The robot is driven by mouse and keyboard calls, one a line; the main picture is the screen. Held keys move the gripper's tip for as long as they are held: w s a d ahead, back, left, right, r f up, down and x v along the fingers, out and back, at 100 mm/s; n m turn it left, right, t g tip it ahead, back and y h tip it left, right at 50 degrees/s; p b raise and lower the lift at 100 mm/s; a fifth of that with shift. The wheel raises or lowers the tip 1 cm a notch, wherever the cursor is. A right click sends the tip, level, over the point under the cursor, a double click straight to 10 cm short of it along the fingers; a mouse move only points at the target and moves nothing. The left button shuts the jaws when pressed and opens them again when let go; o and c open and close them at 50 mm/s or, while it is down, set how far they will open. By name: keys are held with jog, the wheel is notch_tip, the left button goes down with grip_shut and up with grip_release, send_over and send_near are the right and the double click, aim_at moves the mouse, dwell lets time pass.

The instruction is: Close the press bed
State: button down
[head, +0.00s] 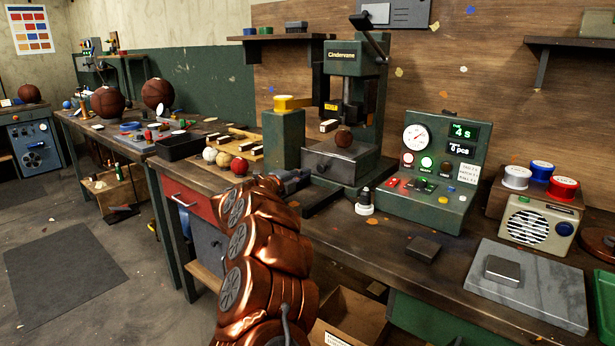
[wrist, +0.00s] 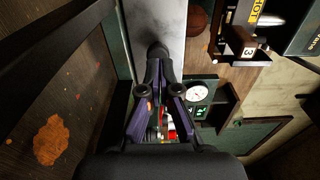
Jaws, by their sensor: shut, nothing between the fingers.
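The green press (head: 338,60), labelled Cindervane, stands at the back of the bench. Its grey metal bed (head: 338,162) sits low between the side columns, with a brown leather ball (head: 343,138) on top under the press head. My gripper (head: 298,180) is at the bed's left front corner, partly hidden by my copper arm. In the wrist view my gripper's fingers (wrist: 158,62) are together and hold nothing. Their tips are at the pale grey face of the bed (wrist: 170,20); whether they touch it I cannot tell. The ball (wrist: 197,22) shows beside it.
The control box (head: 430,170) with gauge and lit buttons stands right of the press. A small white-based, dark-topped piece (head: 365,203) stands in front. Coloured balls (head: 223,159) lie to the left. A radio (head: 537,222) and grey slab (head: 525,285) are at the right.

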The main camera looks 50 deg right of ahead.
jog(key=a, duration=0.6)
jog(key=w+a, duration=0.1)
jog(key=a, duration=0.2)
jog(key=shift+a, duration=0.4)
